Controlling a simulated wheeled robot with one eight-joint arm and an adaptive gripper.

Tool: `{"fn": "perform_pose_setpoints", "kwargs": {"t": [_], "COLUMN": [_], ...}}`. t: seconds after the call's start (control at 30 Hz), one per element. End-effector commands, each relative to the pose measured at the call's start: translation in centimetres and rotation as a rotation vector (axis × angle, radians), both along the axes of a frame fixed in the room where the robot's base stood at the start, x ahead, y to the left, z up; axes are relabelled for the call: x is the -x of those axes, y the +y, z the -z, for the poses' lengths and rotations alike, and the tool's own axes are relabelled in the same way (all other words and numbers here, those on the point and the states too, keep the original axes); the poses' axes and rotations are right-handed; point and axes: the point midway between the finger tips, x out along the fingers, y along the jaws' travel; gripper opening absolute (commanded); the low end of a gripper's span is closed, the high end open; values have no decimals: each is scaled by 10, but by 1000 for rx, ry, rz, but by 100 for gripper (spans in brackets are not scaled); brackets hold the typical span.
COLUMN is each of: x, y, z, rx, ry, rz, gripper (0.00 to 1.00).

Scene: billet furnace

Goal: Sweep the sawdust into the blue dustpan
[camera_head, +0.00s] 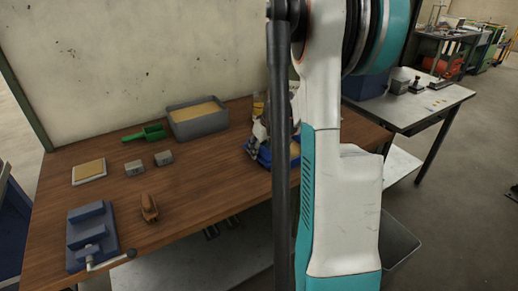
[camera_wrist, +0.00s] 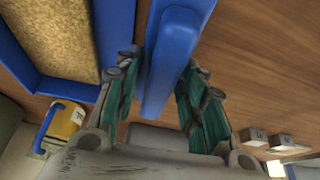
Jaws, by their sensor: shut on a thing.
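A blue-rimmed dustpan or tray (camera_head: 262,152) is on the wooden table, mostly hidden behind my arm in the head view. In the wrist view its blue wall (camera_wrist: 68,90) stands around a tan, grainy layer that looks like sawdust (camera_wrist: 55,35). My gripper (camera_wrist: 160,85) is shut on a blue, rounded handle (camera_wrist: 178,45) beside it. I cannot tell whether this handle belongs to a brush or the dustpan; its far end is out of view. In the head view my gripper is low over the table, partly hidden by my arm.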

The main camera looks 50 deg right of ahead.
Motion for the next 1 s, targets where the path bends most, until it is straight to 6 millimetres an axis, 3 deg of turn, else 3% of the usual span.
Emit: {"fn": "perform_pose_setpoints", "kwargs": {"t": [0.73,1.0], "x": [-4,-4], "y": [18,20], "z": [-57,-60], "rx": [0,0], "ry": [0,0], "rz": [0,0], "gripper": [18,18]}}
